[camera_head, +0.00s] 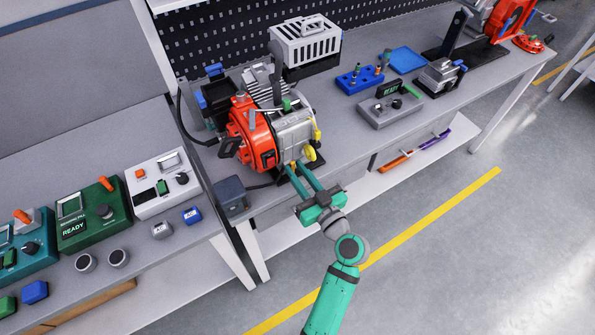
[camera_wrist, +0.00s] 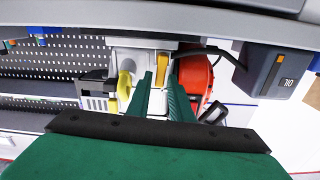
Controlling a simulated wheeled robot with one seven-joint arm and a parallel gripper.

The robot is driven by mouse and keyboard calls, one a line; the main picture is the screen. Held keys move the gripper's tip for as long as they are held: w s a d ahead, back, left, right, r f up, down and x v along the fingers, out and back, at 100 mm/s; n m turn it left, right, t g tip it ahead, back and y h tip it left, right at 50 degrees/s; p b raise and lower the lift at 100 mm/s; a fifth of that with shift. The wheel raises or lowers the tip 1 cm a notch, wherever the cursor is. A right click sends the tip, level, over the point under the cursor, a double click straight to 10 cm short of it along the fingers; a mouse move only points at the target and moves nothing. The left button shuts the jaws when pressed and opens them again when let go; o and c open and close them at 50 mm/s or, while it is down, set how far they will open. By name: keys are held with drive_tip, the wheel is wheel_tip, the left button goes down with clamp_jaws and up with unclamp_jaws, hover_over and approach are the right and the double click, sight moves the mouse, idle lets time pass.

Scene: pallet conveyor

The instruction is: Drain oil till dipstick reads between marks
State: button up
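A red and grey engine (camera_head: 293,133) stands on the workbench, with a red housing (camera_head: 257,140) on its left side. Two yellow parts, an upper one (camera_head: 316,130) and a lower one (camera_head: 310,152), are on its right side. I cannot tell which is the dipstick, and no marks or oil level are readable. My gripper (camera_head: 291,167) is at the engine's lower front, its two green fingers apart. In the wrist view, the fingers (camera_wrist: 161,82) point at the engine, with a yellow part (camera_wrist: 162,66) beyond the gap between them. I see nothing held.
A dark box (camera_head: 231,196) with a cable stands left of the engine; its label in the wrist view (camera_wrist: 277,72) seems to read OIL. A grey box with a READY display (camera_head: 390,108) and a blue tray (camera_head: 408,60) lie to the right. The floor in front is clear.

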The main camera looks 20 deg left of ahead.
drive_tip(key=v, duration=1)
drive_tip(key=shift+s+d, duration=0.3)
idle(6.7)
